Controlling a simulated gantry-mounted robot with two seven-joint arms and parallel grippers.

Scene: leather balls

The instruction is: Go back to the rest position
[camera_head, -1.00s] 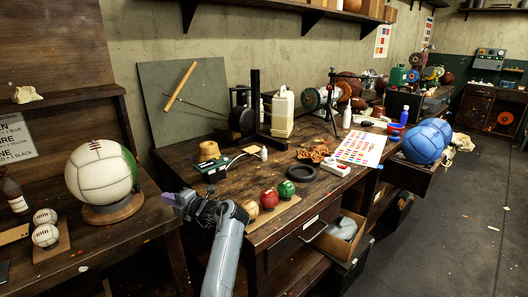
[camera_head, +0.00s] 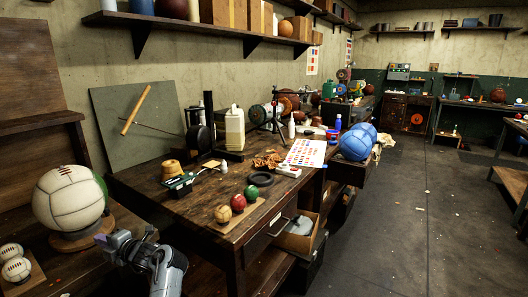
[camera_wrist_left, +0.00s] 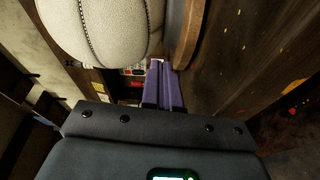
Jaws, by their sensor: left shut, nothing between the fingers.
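My left gripper (camera_head: 103,240) is in the lower left of the head view, just right of and in front of the large white ball. Its purple fingers (camera_wrist_left: 163,85) show in the left wrist view, pressed together with nothing between them. The large white and green ball (camera_head: 68,199) sits on a round wooden stand (camera_head: 82,236); its pale panels also fill the top of the left wrist view (camera_wrist_left: 95,30). I cannot tell if the gripper touches the stand. My right gripper is in no view.
The workbench (camera_head: 180,208) holds a cream ball (camera_head: 223,214), a red ball (camera_head: 238,203), a green ball (camera_head: 252,193) and a black ring (camera_head: 260,178). Two small white balls (camera_head: 15,268) lie at the left. The floor (camera_head: 430,220) at the right is mostly open.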

